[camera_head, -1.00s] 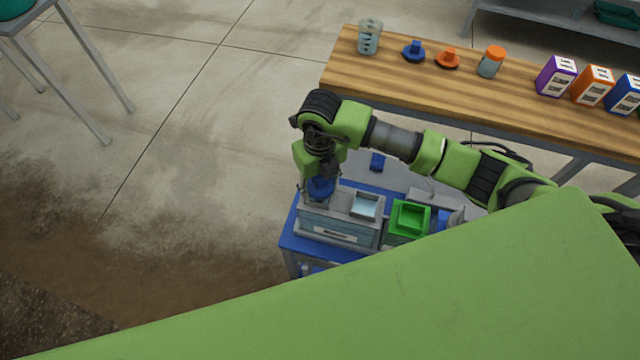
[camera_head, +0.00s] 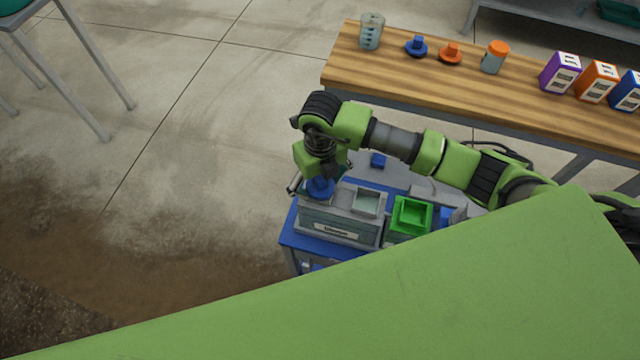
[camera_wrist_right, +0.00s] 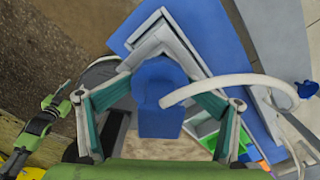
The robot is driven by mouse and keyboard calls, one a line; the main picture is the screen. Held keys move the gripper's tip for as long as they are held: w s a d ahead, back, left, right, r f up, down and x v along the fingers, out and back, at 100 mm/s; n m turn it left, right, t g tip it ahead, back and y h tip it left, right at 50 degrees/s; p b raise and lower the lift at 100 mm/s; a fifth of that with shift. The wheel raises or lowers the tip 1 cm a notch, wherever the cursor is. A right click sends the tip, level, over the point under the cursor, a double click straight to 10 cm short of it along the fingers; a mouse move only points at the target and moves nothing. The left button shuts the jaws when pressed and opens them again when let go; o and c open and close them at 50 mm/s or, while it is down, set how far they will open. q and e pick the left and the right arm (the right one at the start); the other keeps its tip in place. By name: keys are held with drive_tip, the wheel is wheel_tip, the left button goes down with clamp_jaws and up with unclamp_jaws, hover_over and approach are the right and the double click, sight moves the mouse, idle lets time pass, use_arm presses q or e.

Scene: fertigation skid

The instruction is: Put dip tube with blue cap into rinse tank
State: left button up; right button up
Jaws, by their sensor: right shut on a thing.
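My right gripper (camera_head: 319,180) points down over the left end of a grey, labelled tank (camera_head: 335,229); the label is too small to read. It is shut on the dip tube's blue cap (camera_head: 320,188), which fills the space between the fingers in the right wrist view (camera_wrist_right: 160,85). A pale hose (camera_wrist_right: 225,87) curves right from the cap there. The tube below the cap is hidden, so I cannot tell whether it is inside the tank. The tank's right part has an open, pale compartment (camera_head: 366,203).
A green open box (camera_head: 411,215) stands right of the tank on the blue stand (camera_head: 290,240). A small blue block (camera_head: 378,160) is behind.

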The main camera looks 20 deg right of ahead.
drive_tip(key=shift+s+f, duration=0.15)
drive_tip(key=shift+r, duration=0.25)
wheel_tip(320, 180, up, 12)
drive_tip(key=shift+f, duration=0.1)
drive_tip(key=shift+f, duration=0.1)
idle(0.9)
